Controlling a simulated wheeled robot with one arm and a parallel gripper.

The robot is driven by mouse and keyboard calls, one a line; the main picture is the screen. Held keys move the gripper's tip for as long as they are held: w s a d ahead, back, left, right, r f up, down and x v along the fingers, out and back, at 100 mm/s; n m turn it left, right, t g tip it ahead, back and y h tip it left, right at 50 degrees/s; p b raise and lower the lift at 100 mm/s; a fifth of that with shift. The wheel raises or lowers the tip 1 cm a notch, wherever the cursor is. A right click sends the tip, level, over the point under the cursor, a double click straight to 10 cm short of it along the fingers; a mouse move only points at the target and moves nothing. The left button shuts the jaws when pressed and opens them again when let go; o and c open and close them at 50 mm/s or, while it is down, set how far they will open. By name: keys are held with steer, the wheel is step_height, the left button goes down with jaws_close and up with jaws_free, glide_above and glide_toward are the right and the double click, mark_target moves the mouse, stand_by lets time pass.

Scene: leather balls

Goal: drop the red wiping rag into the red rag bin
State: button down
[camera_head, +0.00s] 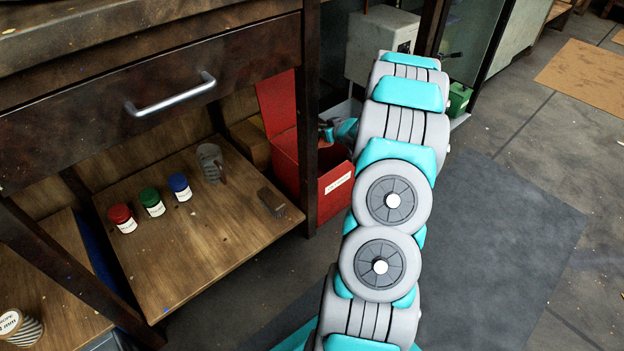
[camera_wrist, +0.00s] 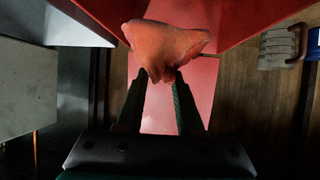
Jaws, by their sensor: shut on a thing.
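The red rag (camera_wrist: 165,45) is a crumpled orange-red cloth between my fingertips in the wrist view. My gripper (camera_wrist: 160,76) is shut on it. The red rag bin (camera_head: 327,186) stands beside the workbench in the head view, with a white label on its front and its red lid (camera_head: 277,102) raised. In the wrist view red bin panels (camera_wrist: 265,14) lie around and behind the rag. In the head view my gripper (camera_head: 336,131) is at the bin's opening, partly hidden by my arm, and I cannot make out the rag there. I cannot tell how deep the rag hangs.
The workbench's lower shelf (camera_head: 180,250) holds red (camera_head: 122,218), green (camera_head: 152,202) and blue (camera_head: 179,187) jars, a mug (camera_head: 210,161) and a dark block (camera_head: 271,203). A bench leg (camera_head: 308,120) stands close to the bin. The floor at right (camera_head: 500,250) is clear.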

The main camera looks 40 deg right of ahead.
steer(key=shift+f+b, duration=1.2)
steer(key=shift+f, duration=0.3)
steer(key=shift+r, duration=0.1)
steer(key=shift+c, duration=2.3)
jaws_free()
steer(key=p+v, duration=0.1)
steer(key=v, duration=0.6)
steer(key=shift+s, duration=0.35)
steer(key=shift+r, duration=0.1)
